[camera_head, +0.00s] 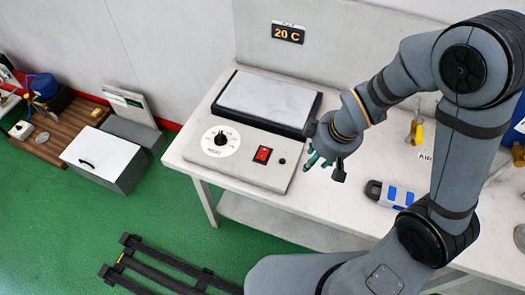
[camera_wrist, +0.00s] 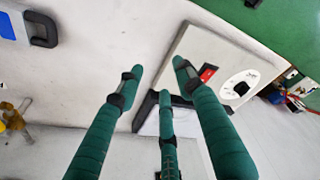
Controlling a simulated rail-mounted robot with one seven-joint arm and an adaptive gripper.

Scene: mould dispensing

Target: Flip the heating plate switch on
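The heating plate (camera_head: 250,130) is a grey unit with a pale slab on top, standing on the white table. Its red rocker switch (camera_head: 263,155) is on the front face, right of the round dial (camera_head: 220,139); I cannot tell which way it is tipped. My gripper (camera_head: 318,162) is to the right of the switch, above the plate's right edge, apart from the switch. In the wrist view the red switch (camera_wrist: 208,73) shows beside the tip of the right green finger. The three fingers (camera_wrist: 158,78) are spread apart with nothing between them.
A wall display (camera_head: 288,33) reads 20 C. A blue and grey device (camera_head: 390,194) and a yellow-handled tool (camera_head: 415,130) are on the table at right. A small black button (camera_head: 282,161) is right of the switch. A grey box (camera_head: 103,160) stands at left.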

